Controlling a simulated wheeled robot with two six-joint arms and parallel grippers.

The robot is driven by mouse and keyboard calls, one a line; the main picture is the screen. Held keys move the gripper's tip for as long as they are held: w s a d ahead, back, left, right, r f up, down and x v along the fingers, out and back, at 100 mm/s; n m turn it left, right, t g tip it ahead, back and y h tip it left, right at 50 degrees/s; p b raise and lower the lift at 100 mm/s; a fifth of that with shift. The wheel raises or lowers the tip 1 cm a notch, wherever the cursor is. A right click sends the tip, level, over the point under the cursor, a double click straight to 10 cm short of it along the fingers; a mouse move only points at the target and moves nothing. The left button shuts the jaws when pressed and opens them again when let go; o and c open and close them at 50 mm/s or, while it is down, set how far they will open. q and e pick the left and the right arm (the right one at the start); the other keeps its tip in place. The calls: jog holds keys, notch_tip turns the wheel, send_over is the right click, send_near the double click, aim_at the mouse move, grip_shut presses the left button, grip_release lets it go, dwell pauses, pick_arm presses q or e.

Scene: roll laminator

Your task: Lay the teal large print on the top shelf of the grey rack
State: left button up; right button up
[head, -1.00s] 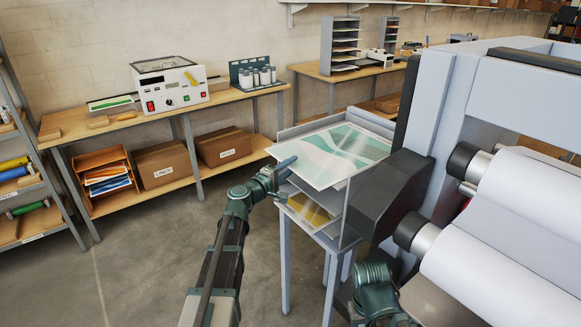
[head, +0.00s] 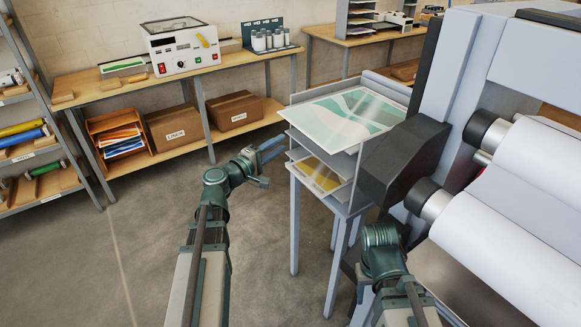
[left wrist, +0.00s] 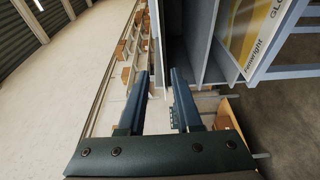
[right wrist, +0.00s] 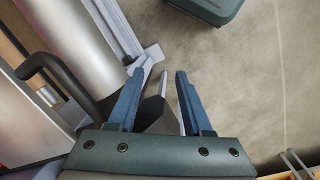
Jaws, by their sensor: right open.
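The teal large print (head: 347,115) lies flat on the top shelf of the grey rack (head: 341,163) in the head view. My right gripper's fingers (right wrist: 156,76) are apart and empty in the right wrist view; in the head view only the right arm shows clearly.
A yellow print (head: 320,174) lies on a lower shelf of the rack. The laminator (head: 475,60) with its white rolls (head: 510,215) stands close on the right. A wooden bench (head: 235,98) runs along the wall. The floor (head: 140,235) left of my left arm is clear.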

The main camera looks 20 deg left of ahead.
pick_arm(q)
jog(key=s+d+f+m+g+h, duration=0.1)
jog(key=s+d+f+m+g, duration=0.25)
jog(key=d, duration=0.35)
jog(key=s+d+f+m+g, duration=0.2)
jog(key=d+f+m+g, duration=0.1)
jog(key=d+f, duration=0.3)
jog(key=s+d+f+m+g+h, duration=0.1)
jog(key=s+d+f+m+g, duration=0.25)
jog(key=d, duration=0.45)
jog(key=s+f+m+g+y, duration=0.3)
jog(key=s+f+y, duration=0.1)
jog(key=s, duration=0.4)
jog(key=s+f+m+g+y, duration=0.4)
jog(key=s+f+y, duration=0.1)
jog(key=s, duration=0.3)
jog(key=shift+d+y, duration=0.15)
jog(key=shift+y, duration=0.55)
jog(key=shift+s, duration=0.1)
